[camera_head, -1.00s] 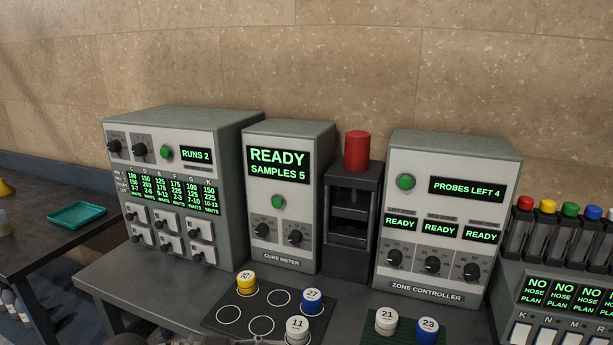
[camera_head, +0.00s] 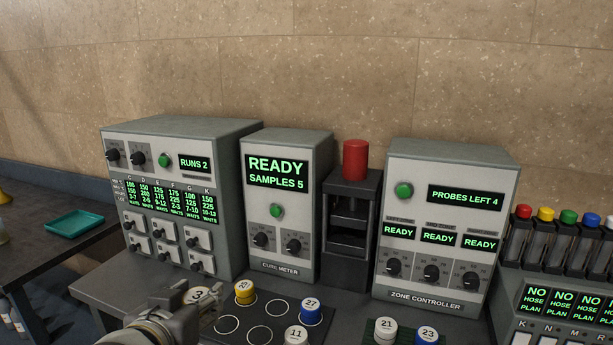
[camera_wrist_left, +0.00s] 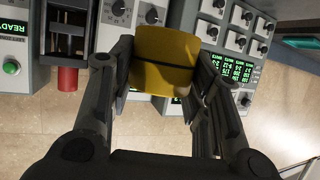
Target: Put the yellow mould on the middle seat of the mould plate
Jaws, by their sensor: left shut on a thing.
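My left gripper (camera_head: 193,309) is at the lower left of the head view, shut on a yellow mould. The held mould's pale, numbered top (camera_head: 198,294) shows between the fingers; its yellow side (camera_wrist_left: 163,62) fills the space between the fingers (camera_wrist_left: 163,75) in the left wrist view. It is left of a black plate (camera_head: 244,322) with ring-marked seats. Another yellow mould (camera_head: 244,293) stands on that plate's back-left seat. I cannot tell for sure which plate is the mould plate. My right gripper is not in view.
A blue-sided mould (camera_head: 311,311) and a white mould (camera_head: 296,336) stand at the black plate's right. A green mat (camera_head: 368,337) holds moulds 21 (camera_head: 385,331) and 23 (camera_head: 427,336). The cure meter (camera_head: 285,210) and a red-topped press (camera_head: 351,225) stand behind.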

